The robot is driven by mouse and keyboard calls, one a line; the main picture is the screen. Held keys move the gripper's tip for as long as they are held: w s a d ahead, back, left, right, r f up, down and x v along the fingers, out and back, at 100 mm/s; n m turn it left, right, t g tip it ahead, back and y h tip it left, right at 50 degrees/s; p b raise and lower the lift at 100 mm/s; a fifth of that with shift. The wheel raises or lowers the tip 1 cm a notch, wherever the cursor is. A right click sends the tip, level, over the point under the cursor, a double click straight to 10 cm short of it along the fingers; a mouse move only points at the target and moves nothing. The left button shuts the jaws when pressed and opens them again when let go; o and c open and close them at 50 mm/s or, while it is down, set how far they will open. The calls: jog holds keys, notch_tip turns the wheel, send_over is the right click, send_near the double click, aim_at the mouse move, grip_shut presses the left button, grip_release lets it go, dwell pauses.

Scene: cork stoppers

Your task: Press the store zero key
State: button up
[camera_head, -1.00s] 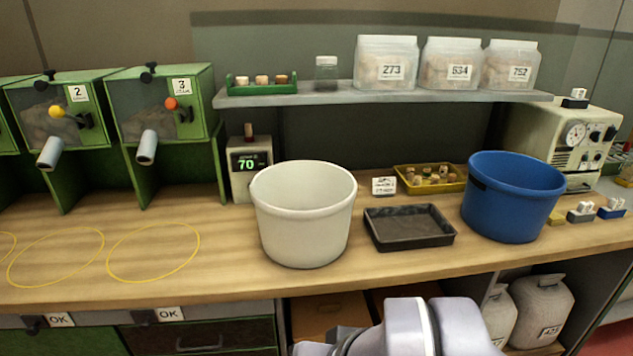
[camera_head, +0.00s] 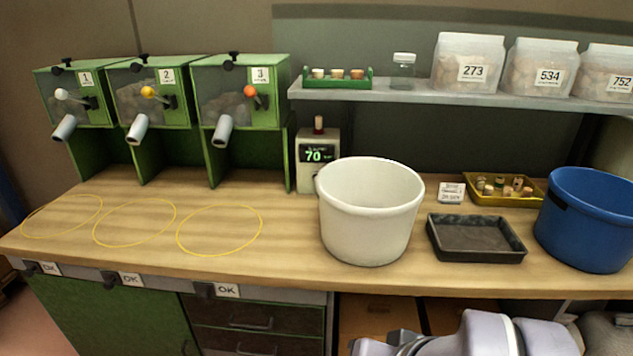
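A cream counter unit (camera_head: 318,164) stands on the bench behind the white bucket. Its green display (camera_head: 318,154) reads 70, with small text above it that is too small to read. A brown-red knob (camera_head: 319,124) on a short post rises from its top. The white bucket hides part of its lower front. I cannot make out a key marked store zero. My gripper is not in view; only pale grey links of my own arm show at the bottom, right of the middle.
The white bucket (camera_head: 368,212), black tray (camera_head: 475,242), yellow tray (camera_head: 540,199) and blue bucket (camera_head: 590,220) crowd the right bench. Green dispensers numbered 1, 2 and 3 (camera_head: 262,118) stand left. Yellow rings (camera_head: 220,252) mark clear wood. A shelf (camera_head: 420,94) with bags hangs above.

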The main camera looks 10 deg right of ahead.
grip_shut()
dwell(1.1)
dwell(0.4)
